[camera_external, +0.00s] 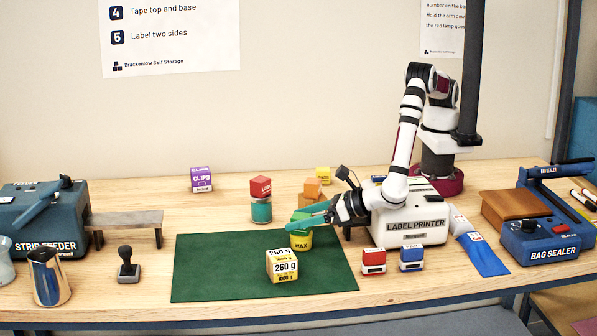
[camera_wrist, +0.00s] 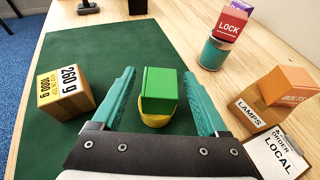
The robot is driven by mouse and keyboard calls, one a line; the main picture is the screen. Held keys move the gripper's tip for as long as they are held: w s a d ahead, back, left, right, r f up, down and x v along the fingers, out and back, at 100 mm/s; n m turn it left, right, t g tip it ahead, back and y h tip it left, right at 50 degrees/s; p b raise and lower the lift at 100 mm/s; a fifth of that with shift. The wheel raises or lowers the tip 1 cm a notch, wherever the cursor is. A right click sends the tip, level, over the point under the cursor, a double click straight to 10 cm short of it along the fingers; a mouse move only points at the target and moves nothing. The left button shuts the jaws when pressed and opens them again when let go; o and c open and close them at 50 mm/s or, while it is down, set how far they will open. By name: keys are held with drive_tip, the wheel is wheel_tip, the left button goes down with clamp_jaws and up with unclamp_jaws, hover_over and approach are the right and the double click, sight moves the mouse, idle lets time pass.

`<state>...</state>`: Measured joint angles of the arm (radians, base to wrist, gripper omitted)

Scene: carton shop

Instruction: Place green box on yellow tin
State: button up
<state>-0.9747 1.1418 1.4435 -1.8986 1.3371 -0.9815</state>
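The green box (camera_wrist: 159,84) sits on top of the yellow tin (camera_wrist: 154,120) in the wrist view, roughly centred, with the tin's rim showing below it. In the external view the yellow tin (camera_external: 301,243), marked WAX, stands upright on the green mat (camera_external: 215,270); the green box (camera_external: 299,215) above it is partly hidden by a finger. My gripper (camera_wrist: 159,74) is open, its teal fingers spread to either side of the box with a visible gap on each side. In the external view my gripper (camera_external: 310,221) reaches in from the right at the tin's top.
A 260 g carton (camera_external: 282,266) stands on the mat in front of the tin. Behind are a red LOCK box (camera_external: 261,187) on a teal tin (camera_external: 261,210) and an orange box (camera_external: 312,188) on a LAMPS carton (camera_wrist: 254,108). The label printer (camera_external: 415,227) is at right. The mat's left is clear.

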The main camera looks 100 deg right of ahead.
drive_tip(key=shift+r, duration=0.25)
drive_tip(key=v, duration=1.2)
drive_tip(key=s+d+r+m+g+h, duration=0.1)
drive_tip(key=d+r+m+g, duration=0.2)
drive_tip(key=d+m, duration=0.35)
drive_tip(key=s+d+r+m+g+h, duration=0.1)
drive_tip(key=d+r+m+g, duration=0.3)
drive_tip(key=d, duration=0.6)
drive_tip(key=s+d+r+m+g, duration=0.1)
drive_tip(key=d+r+m+g, duration=0.2)
drive_tip(key=d+m, duration=0.45)
drive_tip(key=s+d+r+m+g+y, duration=0.2)
drive_tip(key=s+d+m+g+y, duration=0.25)
drive_tip(key=s+d+m, duration=0.6)
drive_tip(key=s+a+m+t+y, duration=0.1)
drive_tip(key=s+a+m+y, duration=0.2)
drive_tip(key=s+m, duration=0.5)
drive_tip(key=shift+s+a+t+y, duration=0.15)
drive_tip(key=shift+a+t+y, duration=0.2)
drive_tip(key=shift+y, duration=0.5)
